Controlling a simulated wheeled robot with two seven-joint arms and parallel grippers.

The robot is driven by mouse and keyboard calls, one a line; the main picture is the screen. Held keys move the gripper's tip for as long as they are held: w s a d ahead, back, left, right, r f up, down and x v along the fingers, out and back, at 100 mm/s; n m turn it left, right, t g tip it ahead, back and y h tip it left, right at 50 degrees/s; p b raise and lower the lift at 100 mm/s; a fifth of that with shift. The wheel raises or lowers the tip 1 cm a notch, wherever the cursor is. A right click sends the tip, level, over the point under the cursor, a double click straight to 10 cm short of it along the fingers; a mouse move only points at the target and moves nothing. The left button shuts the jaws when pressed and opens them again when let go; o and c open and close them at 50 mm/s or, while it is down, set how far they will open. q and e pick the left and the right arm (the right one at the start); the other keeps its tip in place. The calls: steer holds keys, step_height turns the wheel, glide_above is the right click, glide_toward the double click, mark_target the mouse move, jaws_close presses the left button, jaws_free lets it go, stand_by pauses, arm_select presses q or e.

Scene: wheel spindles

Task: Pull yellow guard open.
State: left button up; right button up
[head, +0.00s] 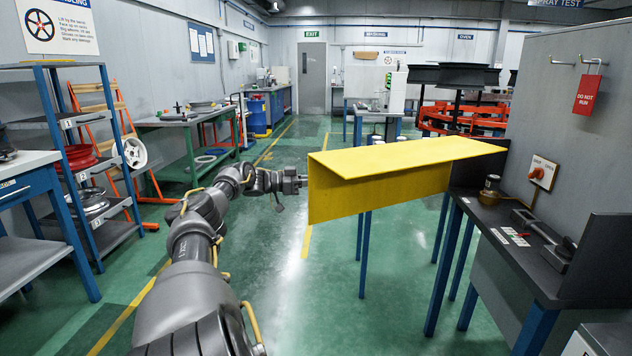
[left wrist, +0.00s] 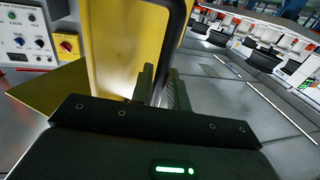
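The yellow guard (head: 380,185) is a bent sheet with a broad top and a hanging front face, in the middle of the head view. Its right end meets a dark upright panel (head: 480,172) at the bench; its left end stands out over the floor. My left gripper (head: 301,181) is at the guard's left end. In the left wrist view the guard (left wrist: 125,40) rises ahead, and its edge runs down between the two close fingers of my left gripper (left wrist: 160,88), which look shut on it. The exact contact is partly hidden. My right gripper is in neither view.
A dark bench (head: 510,235) on blue legs stands at right, with a red and white switch (head: 543,172) on the grey wall above. A blue shelf rack (head: 85,160) is at left. Green floor (head: 400,270) is open below the guard.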

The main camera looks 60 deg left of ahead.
arm_select(q)
steer(key=shift+w+d, duration=0.15)
steer(key=v, duration=1.1)
